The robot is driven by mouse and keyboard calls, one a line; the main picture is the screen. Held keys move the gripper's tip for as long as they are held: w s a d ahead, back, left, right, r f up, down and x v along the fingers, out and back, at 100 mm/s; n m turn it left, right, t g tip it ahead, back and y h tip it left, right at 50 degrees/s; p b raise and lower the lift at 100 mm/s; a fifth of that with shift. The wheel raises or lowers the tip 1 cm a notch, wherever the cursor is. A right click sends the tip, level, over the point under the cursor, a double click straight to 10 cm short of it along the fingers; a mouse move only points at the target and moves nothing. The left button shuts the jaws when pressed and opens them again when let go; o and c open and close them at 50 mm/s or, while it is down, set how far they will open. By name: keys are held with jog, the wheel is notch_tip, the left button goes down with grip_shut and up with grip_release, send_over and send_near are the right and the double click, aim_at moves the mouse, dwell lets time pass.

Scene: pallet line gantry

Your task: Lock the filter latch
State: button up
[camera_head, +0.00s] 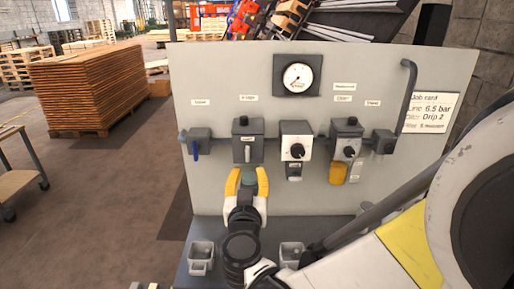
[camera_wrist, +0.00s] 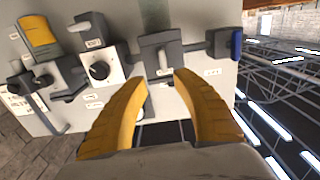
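The filter unit, a dark grey block (camera_head: 247,128) second from left on the panel, has a greenish bowl (camera_head: 249,176) below it. Its latch (camera_head: 247,153) is a small pale upright lever on the front; it also shows in the wrist view (camera_wrist: 163,60). My gripper (camera_head: 248,172) has two yellow fingers, spread apart and empty, in front of the unit and bowl. In the wrist view, which looks upside down, my gripper (camera_wrist: 155,78) has the latch showing just beyond and between its fingertips, apparently not touched. The exact gap to the panel cannot be told.
A blue-handled valve (camera_head: 195,147) sits close left of the filter. A black-knobbed regulator (camera_head: 296,151) and a unit with an amber bowl (camera_head: 338,173) are to the right. A gauge (camera_head: 298,77) is above. Small grey cups (camera_head: 201,258) stand on the ledge below.

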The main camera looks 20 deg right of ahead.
aim_at(248, 155)
jog(key=x, duration=0.3)
jog(key=b+x, duration=0.1)
jog(key=x, duration=0.7)
jog(key=shift+w+a, duration=0.15)
jog(key=shift+a, duration=0.15)
grip_shut()
